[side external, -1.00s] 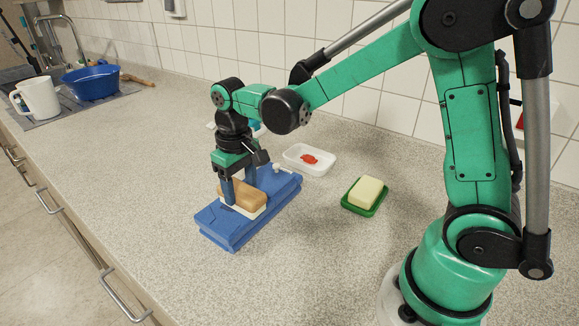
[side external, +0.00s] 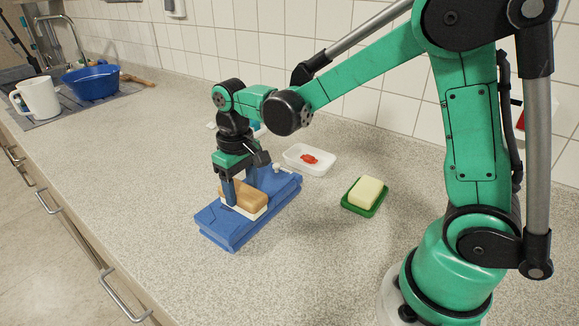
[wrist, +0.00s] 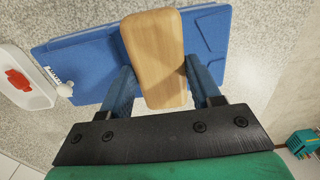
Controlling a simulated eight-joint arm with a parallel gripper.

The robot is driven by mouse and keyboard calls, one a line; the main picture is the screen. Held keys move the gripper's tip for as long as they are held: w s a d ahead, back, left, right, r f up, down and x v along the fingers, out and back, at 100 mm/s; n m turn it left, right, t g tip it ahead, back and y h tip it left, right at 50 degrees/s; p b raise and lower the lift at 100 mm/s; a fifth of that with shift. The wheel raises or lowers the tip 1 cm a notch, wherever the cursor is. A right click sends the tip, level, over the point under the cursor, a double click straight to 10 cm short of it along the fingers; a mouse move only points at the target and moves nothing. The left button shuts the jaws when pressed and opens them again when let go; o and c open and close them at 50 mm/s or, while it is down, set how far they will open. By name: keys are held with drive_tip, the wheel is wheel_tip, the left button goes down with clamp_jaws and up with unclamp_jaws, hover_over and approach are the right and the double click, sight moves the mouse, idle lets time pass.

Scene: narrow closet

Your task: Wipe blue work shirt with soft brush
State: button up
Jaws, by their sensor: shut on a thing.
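The blue work shirt (side external: 220,226) lies folded flat on the counter, left of my arm's base. The soft brush (side external: 244,198) has a wooden back and a pale underside. It rests bristle side down on the shirt, or very close above it. My gripper (side external: 240,192) points down and is shut on the brush. In the wrist view the brush's wooden back (wrist: 155,50) sits between the two blue fingers (wrist: 160,85), with the shirt (wrist: 90,55) beneath it. The bristles are mostly hidden.
A white tray (side external: 325,168) with a red item (side external: 310,159) stands behind the shirt. A yellow block (side external: 367,191) sits on a green dish (side external: 354,206) to the right. A white mug (side external: 40,98) and blue basin (side external: 91,90) are far left. The counter in front is clear.

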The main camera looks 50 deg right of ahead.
drive_tip(key=shift+s+a, duration=0.1)
drive_tip(key=shift+s, duration=1.05)
drive_tip(key=shift+w+a, duration=0.15)
drive_tip(key=shift+a, duration=0.15)
drive_tip(key=shift+w, duration=3.3)
drive_tip(key=shift+s+r, duration=0.1)
drive_tip(key=shift+s, duration=3.35)
drive_tip(key=shift+r, duration=4)
